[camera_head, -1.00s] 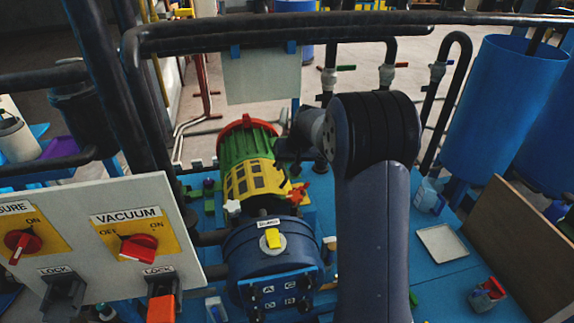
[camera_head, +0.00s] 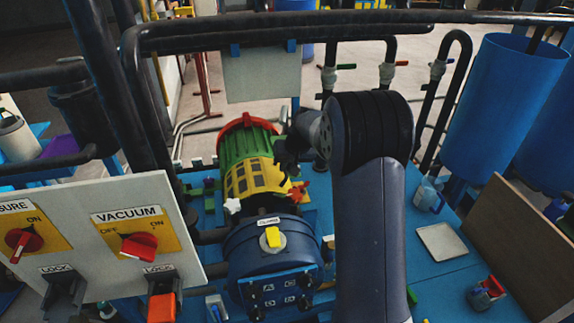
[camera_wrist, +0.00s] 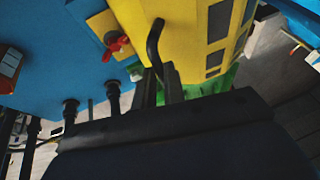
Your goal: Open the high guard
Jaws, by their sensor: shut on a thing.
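A yellow guard (camera_head: 258,180) with rows of dark windows sits between a green ribbed section (camera_head: 245,143) and a blue housing (camera_head: 275,248) in the head view. I cannot read any label that names it the high guard. It also fills the upper right of the wrist view (camera_wrist: 195,35). A dark curved handle (camera_wrist: 153,38) rises beside it there. My gripper (camera_wrist: 160,82) is shut on this handle, close against the yellow side. In the head view my gripper (camera_head: 285,152) is at the guard's upper right, partly hidden by my own arm.
A red valve handle (camera_head: 299,193) is right of the guard and close to my gripper in the wrist view (camera_wrist: 117,45). Black pipes (camera_head: 300,25) cross above. A switch panel (camera_head: 110,220) stands at left, blue tanks (camera_head: 488,105) at right. The blue tabletop (camera_head: 400,240) has free room.

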